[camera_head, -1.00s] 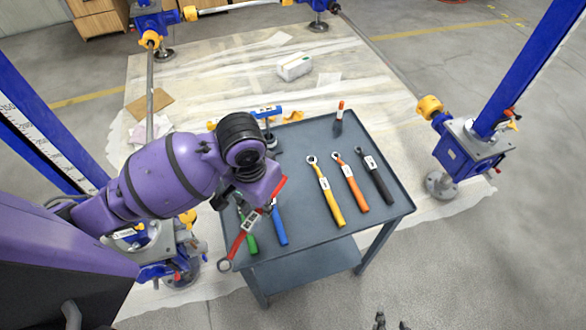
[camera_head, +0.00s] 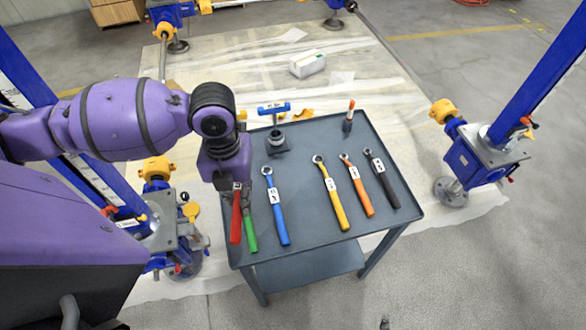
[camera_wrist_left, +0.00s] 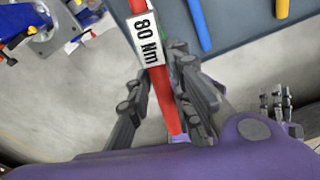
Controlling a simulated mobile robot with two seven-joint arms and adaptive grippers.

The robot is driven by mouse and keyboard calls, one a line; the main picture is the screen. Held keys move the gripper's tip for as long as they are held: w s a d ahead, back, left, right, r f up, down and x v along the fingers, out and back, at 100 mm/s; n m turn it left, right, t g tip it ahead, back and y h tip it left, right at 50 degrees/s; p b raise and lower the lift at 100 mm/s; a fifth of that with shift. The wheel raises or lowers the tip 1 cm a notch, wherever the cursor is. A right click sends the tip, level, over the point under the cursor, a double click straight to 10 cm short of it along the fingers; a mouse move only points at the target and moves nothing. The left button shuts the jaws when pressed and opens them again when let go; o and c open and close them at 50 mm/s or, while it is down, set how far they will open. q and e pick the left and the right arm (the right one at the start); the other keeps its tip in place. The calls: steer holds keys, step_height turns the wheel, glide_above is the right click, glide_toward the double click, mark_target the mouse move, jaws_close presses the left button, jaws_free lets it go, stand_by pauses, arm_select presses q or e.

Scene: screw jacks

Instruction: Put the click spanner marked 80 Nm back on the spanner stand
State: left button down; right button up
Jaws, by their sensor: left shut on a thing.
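The red click spanner (camera_head: 236,217) has a white label reading 80 Nm (camera_wrist_left: 148,39) in the left wrist view. My left gripper (camera_head: 229,184) is shut on it, at the trolley's left edge. The spanner's red handle points toward the front; its head is hidden by my gripper in the head view. A small post with a blue crossbar (camera_head: 273,108), perhaps the spanner stand, rises from a dark base (camera_head: 277,145) at the trolley's back left. My right gripper (camera_wrist_left: 276,104) is small in the left wrist view, its fingers apart and empty.
On the grey trolley (camera_head: 310,230) lie green (camera_head: 250,230), blue (camera_head: 276,208), yellow (camera_head: 333,195), orange (camera_head: 359,190) and black (camera_head: 381,180) spanners. A small holder with an orange-tipped piece (camera_head: 348,117) stands at the back. Blue screw jacks (camera_head: 475,155) stand around the trolley.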

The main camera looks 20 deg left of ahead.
arm_select(q)
steer(key=shift+a+r+m, duration=0.1)
steer(key=shift+a+m, duration=0.1)
steer(key=shift+m, duration=0.7)
steer(key=w+d+f, duration=0.2)
steer(key=w+f, duration=0.1)
steer(key=w+d+f, duration=0.3)
steer(key=w, duration=0.1)
steer(key=w+d+f, duration=0.2)
steer(key=w+f, duration=0.2)
steer(key=shift+w+d+b, duration=0.25)
steer(key=shift+d+b, duration=0.05)
steer(key=shift+d, duration=0.05)
step_height(320, 180, down, 3)
steer(key=shift+r, duration=0.1)
arm_select(e)
steer(key=shift+s+d+f, duration=0.15)
steer(key=shift+s+f, duration=0.2)
steer(key=shift+f, duration=0.1)
